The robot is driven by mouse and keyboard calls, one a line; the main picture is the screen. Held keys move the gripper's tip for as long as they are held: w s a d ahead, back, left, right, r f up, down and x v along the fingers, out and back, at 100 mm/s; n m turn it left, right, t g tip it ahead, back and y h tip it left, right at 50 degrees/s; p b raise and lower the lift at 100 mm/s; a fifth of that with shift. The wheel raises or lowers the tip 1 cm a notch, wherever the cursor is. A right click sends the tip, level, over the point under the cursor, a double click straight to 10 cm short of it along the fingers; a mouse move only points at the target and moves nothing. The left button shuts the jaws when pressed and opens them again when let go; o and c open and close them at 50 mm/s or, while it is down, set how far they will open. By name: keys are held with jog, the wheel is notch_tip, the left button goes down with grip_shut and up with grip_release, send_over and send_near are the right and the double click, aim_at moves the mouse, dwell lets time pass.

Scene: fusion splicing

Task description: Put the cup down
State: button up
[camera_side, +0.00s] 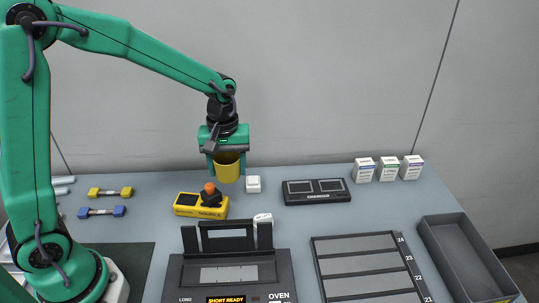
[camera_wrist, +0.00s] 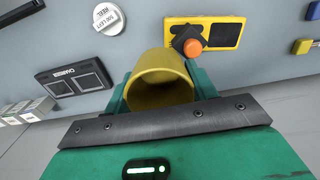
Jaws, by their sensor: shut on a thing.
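My gripper is shut on the cup. In the side view the cup appears in front of the wall, above the back part of the table (camera_side: 330,222). Whether its base touches anything is hard to tell.
A yellow device with an orange knob (camera_side: 201,204) is below left. A black two-panel device (camera_side: 316,191), several small boxes (camera_side: 388,168), the splicer (camera_side: 228,270) and a grey tray (camera_side: 465,258) stand around.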

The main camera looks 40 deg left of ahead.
jog(key=w+a, duration=0.6)
jog(key=shift+w+a, duration=0.35)
jog(key=shift+w, duration=0.05)
jog(key=shift+s+r, duration=0.1)
dwell(0.3)
notch_tip(320, 180, up, 8)
jog(key=f+m, duration=0.1)
jog(key=m, duration=0.8)
send_over(222, 161)
jog(key=shift+r, duration=0.25)
jog(key=s+d+f+n, duration=0.2)
jog(key=s+n, duration=0.2)
jog(key=s, duration=0.3)
jog(key=s+d+f+n, duration=0.2)
jog(key=s+n, duration=0.3)
jog(key=s, duration=0.1)
jog(key=shift+s+d, duration=0.25)
jog(key=shift+s, duration=0.1)
